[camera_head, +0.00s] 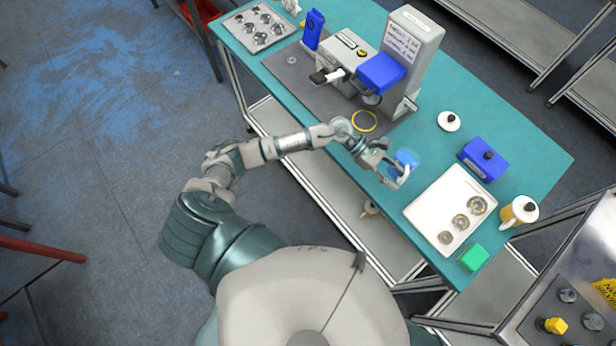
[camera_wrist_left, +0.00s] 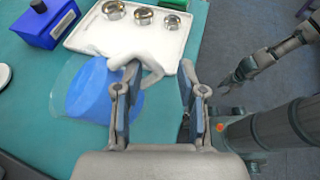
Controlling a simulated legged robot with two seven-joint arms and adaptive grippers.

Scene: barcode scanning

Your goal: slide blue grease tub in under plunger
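The blue grease tub (camera_head: 407,157) stands on the teal table, with a clear rim or cover around it and a white handle-like part at its side. In the left wrist view the tub (camera_wrist_left: 88,92) lies left of my left fingers. My left gripper (camera_head: 392,172) is beside the tub; its two fingers (camera_wrist_left: 158,75) are apart. The white part (camera_wrist_left: 135,58) overlaps the left fingertip; contact is unclear. The plunger is on the grey press (camera_head: 408,42) with a blue head (camera_head: 381,73). My right gripper (camera_wrist_left: 242,75) shows small and dark in the left wrist view.
A yellow ring (camera_head: 364,121) lies on the grey mat (camera_head: 290,68) before the press. A white tray (camera_head: 422,212) with metal cups, a blue box (camera_head: 484,158), a white lidded disc (camera_head: 449,121), a yellow mug (camera_head: 519,211) and a green block (camera_head: 474,257) stand right of the tub.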

